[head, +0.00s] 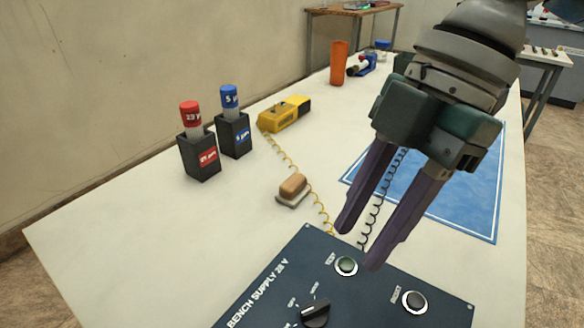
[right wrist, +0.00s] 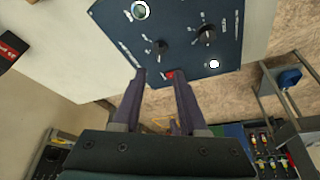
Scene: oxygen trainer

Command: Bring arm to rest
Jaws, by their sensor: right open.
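My right gripper (head: 361,245) hangs over the table from the upper right, fingers pointing down, open with nothing between them. In the head view its fingertips appear close to the top edge of the dark blue bench supply panel (head: 272,292); the exact height above it is hard to judge. My left gripper is not in view.
The panel has a black knob (head: 316,312) and round buttons (head: 346,266). A sponge-like block (head: 292,187), red-capped cylinder (head: 191,115) and blue-capped cylinder (head: 229,98) in black holders, yellow device (head: 284,113), blue mat (head: 470,205) and orange cup (head: 339,62) stand on the table.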

